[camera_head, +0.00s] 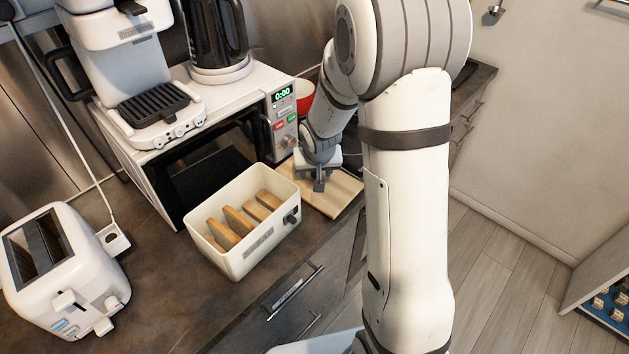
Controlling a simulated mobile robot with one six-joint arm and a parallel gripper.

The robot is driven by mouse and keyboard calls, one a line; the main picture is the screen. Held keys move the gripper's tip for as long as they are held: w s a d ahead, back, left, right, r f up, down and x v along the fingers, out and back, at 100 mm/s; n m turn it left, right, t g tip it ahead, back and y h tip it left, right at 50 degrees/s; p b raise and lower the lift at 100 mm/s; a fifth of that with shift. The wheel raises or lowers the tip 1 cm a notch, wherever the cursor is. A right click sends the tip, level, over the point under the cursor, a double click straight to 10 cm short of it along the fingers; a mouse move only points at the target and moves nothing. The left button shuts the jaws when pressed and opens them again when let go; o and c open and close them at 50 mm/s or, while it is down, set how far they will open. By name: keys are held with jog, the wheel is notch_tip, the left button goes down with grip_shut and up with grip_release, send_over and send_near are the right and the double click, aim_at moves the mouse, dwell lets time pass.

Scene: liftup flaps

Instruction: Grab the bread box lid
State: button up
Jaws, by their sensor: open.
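The cream bread box (240,262) stands on the dark counter with its top uncovered and several bread slices (238,222) upright inside. A flat light-wood board (340,192), which looks like the lid, lies on the counter just right of the box. My gripper (318,184) is open and empty. It points down over the left part of the board, close to the right end of the box. I cannot tell whether its fingers touch the board. My arm and gripper hide part of the board's back and right side.
A white microwave (283,118) stands behind the box, carrying a coffee machine (125,65) and a kettle (215,40). A red bowl (304,92) is behind my wrist. A white toaster (65,270) is at left. The counter's front edge runs close before the box.

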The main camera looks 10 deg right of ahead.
jog(key=shift+c, duration=0.3)
grip_shut()
dwell(0.3)
